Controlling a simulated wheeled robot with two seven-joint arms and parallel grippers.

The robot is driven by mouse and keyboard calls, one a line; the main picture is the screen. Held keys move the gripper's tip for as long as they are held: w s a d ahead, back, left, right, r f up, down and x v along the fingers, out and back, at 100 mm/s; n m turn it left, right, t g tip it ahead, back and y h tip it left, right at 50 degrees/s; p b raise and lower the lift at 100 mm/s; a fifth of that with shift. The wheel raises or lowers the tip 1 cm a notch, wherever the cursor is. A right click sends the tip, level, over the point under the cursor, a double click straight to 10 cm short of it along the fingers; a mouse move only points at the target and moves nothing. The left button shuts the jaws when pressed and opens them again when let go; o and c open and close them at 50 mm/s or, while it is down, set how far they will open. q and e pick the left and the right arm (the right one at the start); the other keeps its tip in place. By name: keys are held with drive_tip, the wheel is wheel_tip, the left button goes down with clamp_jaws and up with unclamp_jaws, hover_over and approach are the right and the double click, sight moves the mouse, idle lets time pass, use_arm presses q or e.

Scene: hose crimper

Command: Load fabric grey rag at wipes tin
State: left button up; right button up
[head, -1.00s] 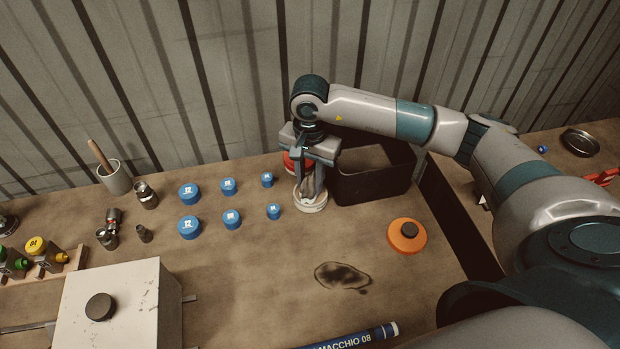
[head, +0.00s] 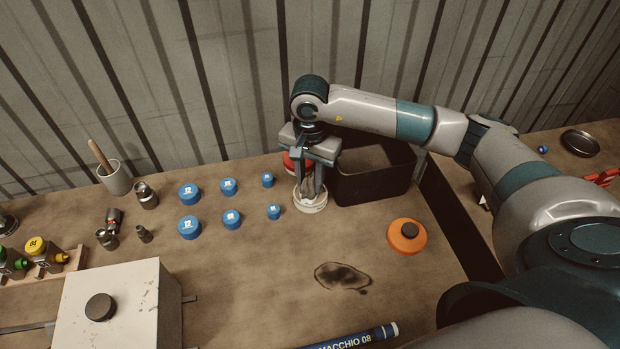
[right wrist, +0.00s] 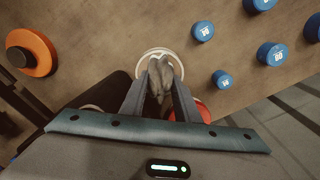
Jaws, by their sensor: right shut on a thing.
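The grey fabric rag (right wrist: 160,75) is pinched between the two fingers of my right gripper (head: 310,188). The wipes tin appears to be the round, pale-rimmed container (head: 312,207) right below the fingertips. Its pale ring also shows in the right wrist view (right wrist: 147,62), with the rag over its opening. The rag's lower end seems to be at or inside the rim, but I cannot tell how deep. The fingers point down and partly hide the rag in the head view. My left gripper is not in view.
A red round thing (head: 290,165) stands close behind the tin. A black open bin (head: 375,188) is just to its right. Several blue caps (head: 231,219) lie to the left. An orange disc (head: 407,236) lies at the front right. Bench in front has a dark stain (head: 342,277).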

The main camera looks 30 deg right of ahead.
sight(309, 177)
drive_tip(key=shift+s+f, duration=0.1)
drive_tip(key=shift+r, duration=0.75)
drive_tip(key=shift+r+p, duration=0.85)
drive_tip(key=shift+r, duration=2)
drive_tip(key=shift+s+a+f+n+b, duration=0.1)
drive_tip(key=shift+a+f+n+b, duration=0.2)
drive_tip(key=shift+b, duration=0.1)
drive_tip(key=s+a+f+n+b, duration=0.2)
drive_tip(key=s+a+n+b, duration=0.3)
drive_tip(key=n, duration=0.5)
drive_tip(key=shift+s+a+f+b, duration=0.2)
drive_tip(key=shift+s+f+b, duration=0.2)
drive_tip(key=shift+s+b, duration=1.2)
